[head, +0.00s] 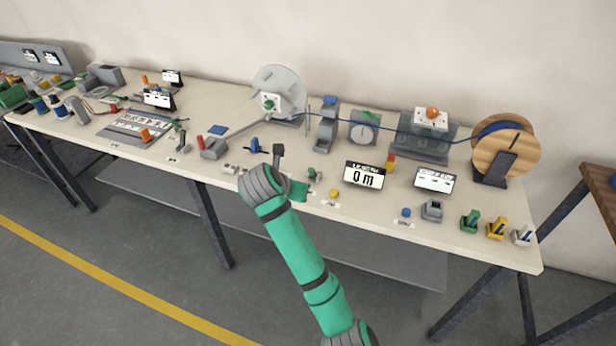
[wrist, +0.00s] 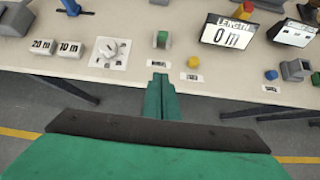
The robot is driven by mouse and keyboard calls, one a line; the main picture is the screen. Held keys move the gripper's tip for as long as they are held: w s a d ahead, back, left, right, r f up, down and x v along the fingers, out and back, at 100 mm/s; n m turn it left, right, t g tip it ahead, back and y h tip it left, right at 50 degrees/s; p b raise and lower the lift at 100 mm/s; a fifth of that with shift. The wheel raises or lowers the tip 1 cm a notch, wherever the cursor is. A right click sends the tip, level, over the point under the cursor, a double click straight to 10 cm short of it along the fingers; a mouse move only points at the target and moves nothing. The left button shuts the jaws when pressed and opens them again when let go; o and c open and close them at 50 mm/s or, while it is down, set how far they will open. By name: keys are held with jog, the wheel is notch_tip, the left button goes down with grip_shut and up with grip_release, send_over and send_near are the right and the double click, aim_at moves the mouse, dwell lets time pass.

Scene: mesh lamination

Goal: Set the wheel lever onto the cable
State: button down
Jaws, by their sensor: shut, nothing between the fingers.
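The blue cable (head: 400,133) runs from the wooden spool (head: 505,155) leftward along the back of the table, past several devices. A grey box with a round dial (head: 364,131) stands by the cable with a green bar on its top; I cannot tell whether this bar is the wheel lever. My gripper (head: 300,190) is over the table's front edge, well in front of the cable and apart from it. In the wrist view my gripper (wrist: 160,88) shows its green fingers together, with nothing between them. The cable is not in the wrist view.
The length display (head: 364,176) reads 0 m, right of my gripper. A blue-topped grey stand (head: 327,125) and a large grey disc (head: 279,92) stand at the back.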

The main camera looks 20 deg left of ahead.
aim_at(313, 173)
jog(key=shift+w, duration=0.1)
dwell(0.3)
jog(key=x, duration=0.9)
jog(key=shift+w+f, duration=0.1)
jog(key=shift+f, duration=0.05)
jog(key=w, duration=0.1)
jog(key=w+r, duration=0.1)
jog(key=shift+w+r, duration=0.1)
jog(key=shift+w, duration=0.3)
jog(key=shift+w+r, duration=0.25)
jog(key=shift+w, duration=0.25)
jog(key=shift+r, duration=0.1)
